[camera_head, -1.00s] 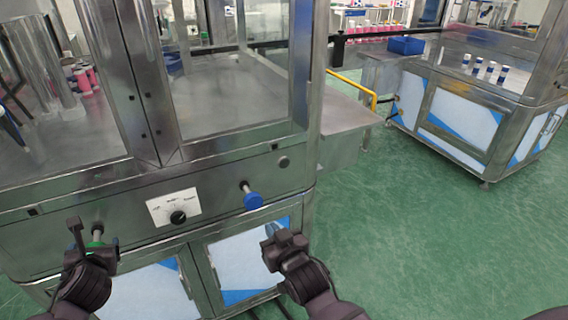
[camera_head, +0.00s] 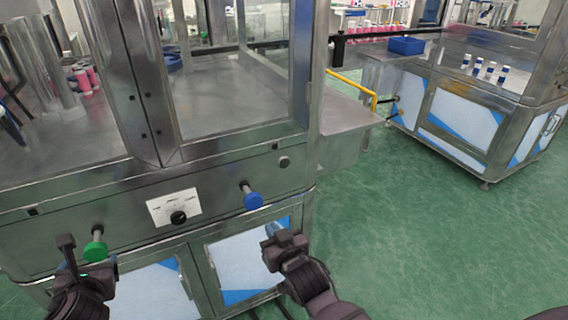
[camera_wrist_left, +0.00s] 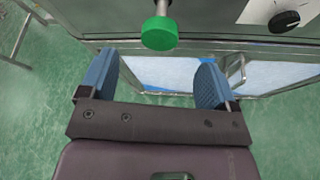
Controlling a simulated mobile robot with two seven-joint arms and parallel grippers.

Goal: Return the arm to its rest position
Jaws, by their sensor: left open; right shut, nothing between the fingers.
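My left gripper (camera_head: 84,262) is at the lower left in the head view, just below and in front of the green button (camera_head: 95,250) on the machine front. In the left wrist view, its two blue fingers (camera_wrist_left: 155,85) are spread wide with nothing between them. The green button (camera_wrist_left: 159,33) shows above and beyond the fingertips there, apart from them. My right gripper (camera_head: 272,238) is shut and empty, in front of the lower cabinet door and below the blue button (camera_head: 253,200).
The steel machine (camera_head: 120,195) with a dial plate (camera_head: 174,207) and glass panels stands close ahead. A second machine (camera_head: 470,115) with several small cans stands at the right. A yellow rail (camera_head: 352,86) runs between them. Green floor (camera_head: 410,230) is clear at the right.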

